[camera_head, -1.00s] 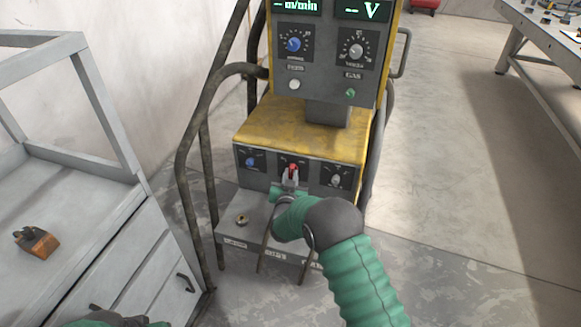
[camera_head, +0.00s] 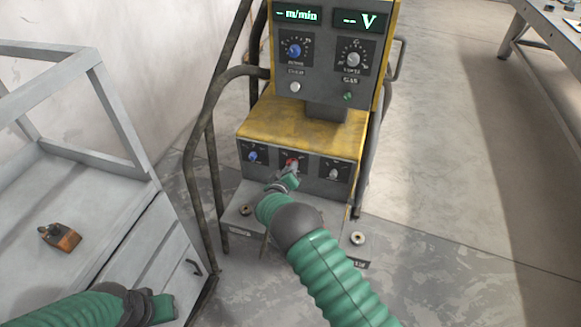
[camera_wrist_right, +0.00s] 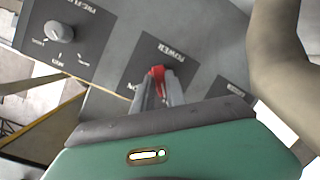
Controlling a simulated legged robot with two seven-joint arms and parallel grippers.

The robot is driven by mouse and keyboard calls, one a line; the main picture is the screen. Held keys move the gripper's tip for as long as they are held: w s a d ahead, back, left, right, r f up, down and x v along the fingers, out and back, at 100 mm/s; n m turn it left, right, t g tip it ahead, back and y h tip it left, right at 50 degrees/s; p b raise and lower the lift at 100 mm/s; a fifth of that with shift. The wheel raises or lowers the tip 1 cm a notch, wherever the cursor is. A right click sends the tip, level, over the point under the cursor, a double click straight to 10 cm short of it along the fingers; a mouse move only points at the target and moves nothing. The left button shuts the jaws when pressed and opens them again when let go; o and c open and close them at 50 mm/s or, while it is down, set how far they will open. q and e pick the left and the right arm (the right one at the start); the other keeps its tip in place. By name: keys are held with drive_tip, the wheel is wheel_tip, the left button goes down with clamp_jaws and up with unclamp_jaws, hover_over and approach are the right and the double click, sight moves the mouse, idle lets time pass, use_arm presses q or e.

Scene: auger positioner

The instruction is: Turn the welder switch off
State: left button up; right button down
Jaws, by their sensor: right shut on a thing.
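The welder (camera_head: 300,127) is a yellow and grey machine in the middle of the head view. Its red power switch (camera_head: 291,161) sits in the middle of the lower panel, between a blue knob and a grey knob. The right wrist view shows the red switch (camera_wrist_right: 157,77) under the POWER label. My right gripper (camera_head: 290,169) is shut on the red switch, and its fingers cover part of it. The switch's exact angle is hard to read. My left gripper (camera_head: 167,307) is low at the left, away from the welder; its fingers are unclear.
A grey cabinet (camera_head: 140,250) stands at the left, with a small orange-brown block (camera_head: 59,236) on its top. Dark tube rails (camera_head: 208,160) flank the welder. A workbench (camera_head: 545,40) is at the far right. The floor at the right is clear.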

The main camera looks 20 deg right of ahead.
use_arm(q)
drive_tip(key=shift+r, duration=0.2)
use_arm(e)
drive_tip(key=shift+a+n, duration=0.2)
drive_tip(key=shift+n, duration=0.3)
drive_tip(key=c, duration=1.4)
unclamp_jaws()
drive_tip(key=shift+w, duration=0.1)
drive_tip(key=shift+o, duration=0.2)
drive_tip(key=shift+d, duration=0.1)
